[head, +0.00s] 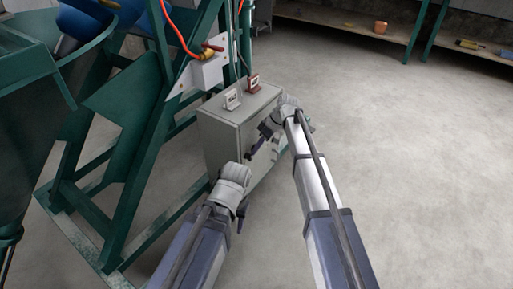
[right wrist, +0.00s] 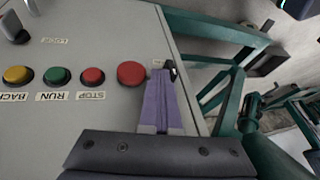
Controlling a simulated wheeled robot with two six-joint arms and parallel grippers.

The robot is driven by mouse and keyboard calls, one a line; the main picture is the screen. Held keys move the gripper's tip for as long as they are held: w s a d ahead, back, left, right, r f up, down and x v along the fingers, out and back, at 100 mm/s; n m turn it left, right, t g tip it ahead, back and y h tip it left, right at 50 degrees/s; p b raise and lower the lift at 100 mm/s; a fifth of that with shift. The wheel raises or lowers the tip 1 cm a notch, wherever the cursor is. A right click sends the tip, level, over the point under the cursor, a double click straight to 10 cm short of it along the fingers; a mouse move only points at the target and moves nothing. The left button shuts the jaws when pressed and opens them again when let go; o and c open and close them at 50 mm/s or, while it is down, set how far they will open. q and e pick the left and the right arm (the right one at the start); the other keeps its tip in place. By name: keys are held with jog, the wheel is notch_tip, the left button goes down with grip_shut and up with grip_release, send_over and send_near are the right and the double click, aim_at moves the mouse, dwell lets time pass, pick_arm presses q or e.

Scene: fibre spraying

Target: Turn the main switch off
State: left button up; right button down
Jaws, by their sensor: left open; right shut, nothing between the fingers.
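The grey control box (head: 222,128) stands on the floor by the green frame, and its face fills the left of the right wrist view (right wrist: 95,25). A small black switch (right wrist: 172,69) sits near the panel edge with a small label beside it; I cannot read the label. My right gripper (right wrist: 161,82) is shut and empty, its fingertips right at this switch; I cannot tell if they touch it. In the head view the right gripper (head: 262,137) is at the box's front. My left gripper (head: 240,215) is open, lower and in front of the box.
A large red button (right wrist: 131,73) is just left of the right fingers. Red STOP (right wrist: 93,76), green RUN (right wrist: 56,77) and yellow BACK (right wrist: 17,76) buttons follow leftward. A grey-black knob (right wrist: 13,28) is at upper left. The green frame (head: 140,130) stands left; floor at right is clear.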

aim_at(251, 155)
jog(key=shift+s+r, duration=0.1)
jog(key=shift+s, duration=0.05)
jog(key=s+t+h, duration=0.1)
jog(key=t, duration=0.1)
jog(key=s+a+n+t+h, duration=0.1)
jog(key=t+h, duration=0.1)
jog(key=a+t+h+b, duration=0.1)
jog(key=t, duration=0.2)
jog(key=shift+s+n+h, duration=0.4)
jog(key=shift+r+t+h+b, duration=0.1)
jog(key=shift+t+h+b, duration=0.2)
jog(key=shift+b, duration=0.05)
jog(key=shift+s+a+r, duration=0.1)
jog(key=shift+a+r, duration=0.05)
jog(key=shift+a, duration=0.05)
